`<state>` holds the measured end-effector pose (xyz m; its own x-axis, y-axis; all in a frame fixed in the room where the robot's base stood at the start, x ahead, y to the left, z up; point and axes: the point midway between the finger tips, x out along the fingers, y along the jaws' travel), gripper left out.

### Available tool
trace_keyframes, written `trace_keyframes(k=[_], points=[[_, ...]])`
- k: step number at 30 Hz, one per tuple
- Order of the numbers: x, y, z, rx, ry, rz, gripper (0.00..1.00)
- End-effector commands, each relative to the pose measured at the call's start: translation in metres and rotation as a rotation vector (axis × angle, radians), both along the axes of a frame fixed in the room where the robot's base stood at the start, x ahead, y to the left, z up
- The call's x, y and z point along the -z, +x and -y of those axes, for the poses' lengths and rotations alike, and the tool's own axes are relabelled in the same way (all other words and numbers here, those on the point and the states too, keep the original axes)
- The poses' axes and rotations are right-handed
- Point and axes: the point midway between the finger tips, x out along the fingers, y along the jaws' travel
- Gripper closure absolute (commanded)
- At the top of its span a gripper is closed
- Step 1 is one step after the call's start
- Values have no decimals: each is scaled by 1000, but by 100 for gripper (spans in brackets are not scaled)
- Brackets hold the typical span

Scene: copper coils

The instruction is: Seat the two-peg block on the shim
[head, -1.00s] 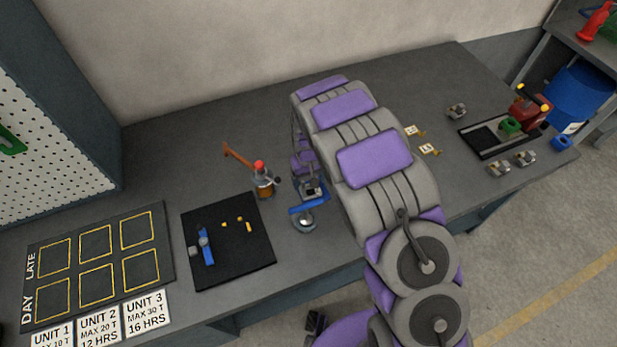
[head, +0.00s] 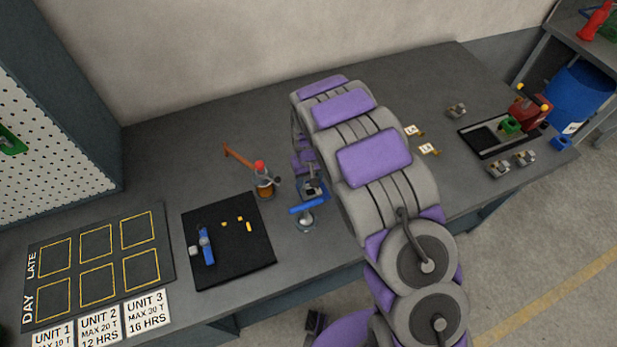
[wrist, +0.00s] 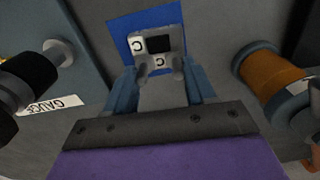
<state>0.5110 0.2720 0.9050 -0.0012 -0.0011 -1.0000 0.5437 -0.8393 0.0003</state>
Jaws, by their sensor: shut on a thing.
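In the wrist view my gripper (wrist: 160,80) has its blue fingers closed on a small grey block (wrist: 142,48) with a dark square opening and "C" marks. Two rounded grey pegs show on its near side. A flat blue plate (wrist: 122,22), apparently the shim, lies behind and under the block. I cannot tell whether block and plate touch. In the head view my gripper (head: 311,186) is low over the bench, partly hidden by my arm; the block is too small there to judge its seating.
A blue bar (head: 307,207) over a round silver piece stands just in front. A copper-wound spool (head: 265,188) with a red top stands close left; its orange side fills the wrist view's right (wrist: 272,84). A black mat (head: 250,262) with small parts lies farther left.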

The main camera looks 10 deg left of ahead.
Motion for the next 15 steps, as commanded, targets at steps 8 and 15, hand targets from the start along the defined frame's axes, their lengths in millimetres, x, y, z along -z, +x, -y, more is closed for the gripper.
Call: trace_keyframes(k=[8, 15], points=[[-7, 0, 0, 0, 1, 2, 79], [-20, 1, 0, 0, 1, 4, 79]])
